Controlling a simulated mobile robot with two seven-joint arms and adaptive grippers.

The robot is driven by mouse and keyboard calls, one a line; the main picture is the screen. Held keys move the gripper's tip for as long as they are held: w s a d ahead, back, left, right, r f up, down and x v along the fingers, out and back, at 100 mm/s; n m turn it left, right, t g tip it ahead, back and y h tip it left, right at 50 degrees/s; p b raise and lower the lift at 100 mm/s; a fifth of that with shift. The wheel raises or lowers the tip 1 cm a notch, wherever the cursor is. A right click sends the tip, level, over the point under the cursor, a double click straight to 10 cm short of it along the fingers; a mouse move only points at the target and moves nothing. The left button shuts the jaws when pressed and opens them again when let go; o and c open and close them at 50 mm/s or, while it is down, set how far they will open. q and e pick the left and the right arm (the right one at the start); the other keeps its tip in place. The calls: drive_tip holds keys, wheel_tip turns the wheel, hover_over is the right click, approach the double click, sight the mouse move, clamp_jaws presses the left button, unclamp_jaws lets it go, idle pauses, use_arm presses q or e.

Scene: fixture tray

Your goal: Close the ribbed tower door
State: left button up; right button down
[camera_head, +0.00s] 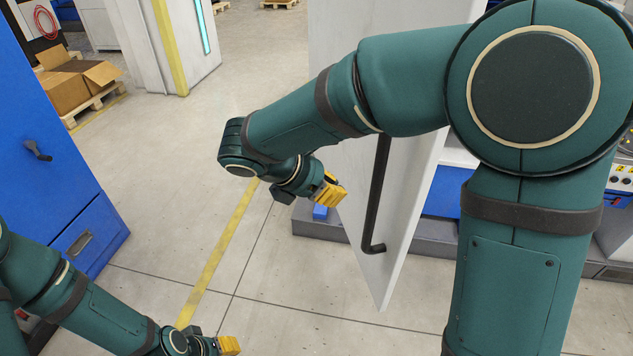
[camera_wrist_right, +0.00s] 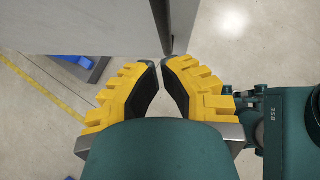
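The tower door is a tall pale panel (camera_head: 400,215) with a long black bar handle (camera_head: 376,195). It stands swung out, with its lower corner pointing toward me; I cannot make out ribs on it. My right gripper (camera_head: 334,190), with yellow fingers, is left of the door, and my arm hides the door's middle. In the right wrist view its fingertips (camera_wrist_right: 160,63) nearly meet with nothing between them. The grey door panel (camera_wrist_right: 75,25) and its edge lie just beyond the tips; contact is unclear. My left gripper (camera_head: 229,346) is low at the bottom edge, its fingers unclear.
A blue cabinet (camera_head: 65,190) with a black handle stands at the left. A grey plinth (camera_head: 310,222) runs behind the door. Cardboard boxes (camera_head: 75,85) on a pallet are at the back left. Open concrete floor with a yellow line (camera_head: 220,250) lies between.

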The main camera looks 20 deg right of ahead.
drive_tip(key=d+f, duration=0.2)
drive_tip(key=d, duration=0.4)
drive_tip(key=shift+w+d+f, duration=0.15)
drive_tip(key=shift+w+f, duration=0.05)
drive_tip(key=shift+w, duration=0.15)
